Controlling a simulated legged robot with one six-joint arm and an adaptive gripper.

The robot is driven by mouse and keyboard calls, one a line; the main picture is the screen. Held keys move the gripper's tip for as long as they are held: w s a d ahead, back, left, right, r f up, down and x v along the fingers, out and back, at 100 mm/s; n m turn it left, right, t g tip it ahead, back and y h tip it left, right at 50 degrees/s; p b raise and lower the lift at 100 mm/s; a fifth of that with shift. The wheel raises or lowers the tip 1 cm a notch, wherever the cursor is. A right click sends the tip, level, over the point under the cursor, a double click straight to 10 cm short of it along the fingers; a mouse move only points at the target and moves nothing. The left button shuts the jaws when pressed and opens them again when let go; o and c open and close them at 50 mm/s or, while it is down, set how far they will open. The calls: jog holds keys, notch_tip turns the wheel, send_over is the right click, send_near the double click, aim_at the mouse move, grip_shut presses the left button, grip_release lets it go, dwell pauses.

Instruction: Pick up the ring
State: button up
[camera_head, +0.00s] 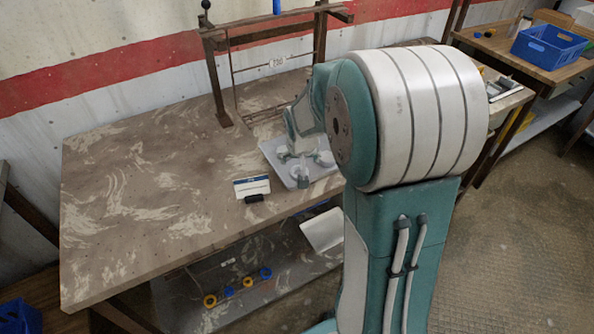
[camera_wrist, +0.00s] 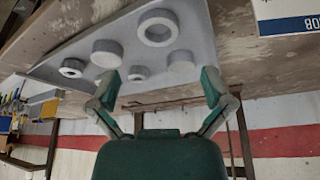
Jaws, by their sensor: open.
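A pale grey tray (camera_head: 276,163) lies on the table below my wrist. It fills the upper part of the wrist view (camera_wrist: 205,30). On it are several grey round pieces. The largest ring (camera_wrist: 158,28), with a wide open hole, lies away from my fingers. A smaller ring (camera_wrist: 72,68) is at the left, and another small piece (camera_wrist: 139,73) shows between my fingertips in the picture. Two solid-looking cylinders (camera_wrist: 107,53) (camera_wrist: 181,60) stand among them. My gripper (camera_wrist: 161,82) is open and empty, its fingers spread. My arm partly hides the tray in the head view.
A white card with a blue band (camera_head: 252,186) stands in a dark holder near the table's front edge. A brown metal rack (camera_head: 222,85) with a tag stands behind the tray. The table's left side (camera_head: 135,200) is clear. A blue crate (camera_head: 549,47) sits on another table.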

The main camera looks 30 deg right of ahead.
aim_at(299, 171)
jog(key=x, duration=0.7)
jog(key=shift+w+d+f, duration=0.1)
jog(key=shift+f, duration=0.2)
jog(key=shift+c, duration=0.3)
jog(key=c, duration=0.9)
